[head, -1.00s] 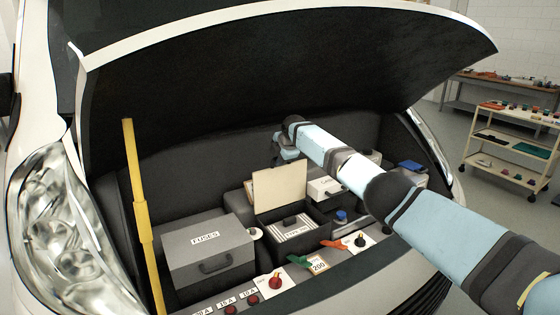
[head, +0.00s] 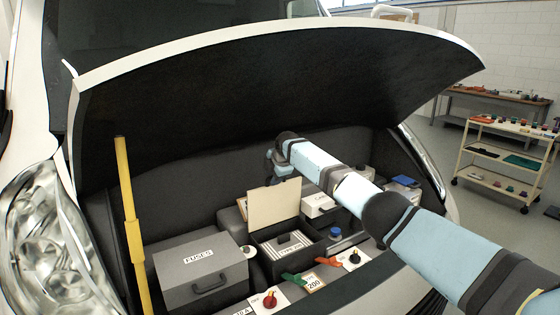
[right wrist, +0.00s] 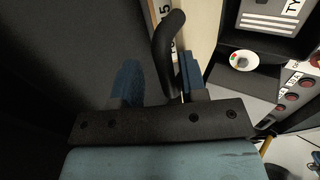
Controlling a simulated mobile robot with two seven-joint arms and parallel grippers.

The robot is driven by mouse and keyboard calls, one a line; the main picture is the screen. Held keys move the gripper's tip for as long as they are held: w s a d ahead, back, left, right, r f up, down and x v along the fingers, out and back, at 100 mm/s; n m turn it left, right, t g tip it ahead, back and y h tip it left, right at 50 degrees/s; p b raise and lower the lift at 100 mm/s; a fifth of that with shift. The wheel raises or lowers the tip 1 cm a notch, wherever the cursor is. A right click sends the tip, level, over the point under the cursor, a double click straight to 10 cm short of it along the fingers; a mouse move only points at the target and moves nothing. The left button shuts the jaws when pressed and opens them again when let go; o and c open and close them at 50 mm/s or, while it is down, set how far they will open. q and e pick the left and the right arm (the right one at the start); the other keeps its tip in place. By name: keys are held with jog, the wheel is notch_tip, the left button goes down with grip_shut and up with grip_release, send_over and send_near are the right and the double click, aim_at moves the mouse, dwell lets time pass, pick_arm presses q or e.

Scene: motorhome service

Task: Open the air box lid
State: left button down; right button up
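A labelled filter shows inside the box. In the right wrist view the lid's edge (right wrist: 203,32) shows, with a black curved handle (right wrist: 168,55) beside it. My right gripper (head: 276,165) is just above and behind the lid in the head view. In the right wrist view its two blue fingers (right wrist: 160,88) are apart, with the handle between them, nearer the right finger. Contact is unclear. My left gripper is not in view.
A grey fuse box (head: 203,272) stands left of the air box, and a yellow prop (head: 131,225) is left of that. A white box (head: 318,205) and a blue cap (head: 335,233) are to the right. The raised hood (head: 270,85) hangs over the bay.

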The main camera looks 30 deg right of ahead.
jog(key=b+v, duration=0.1)
jog(key=v, duration=1.2)
jog(key=shift+r, duration=0.3)
jog(key=shift+s, duration=0.1)
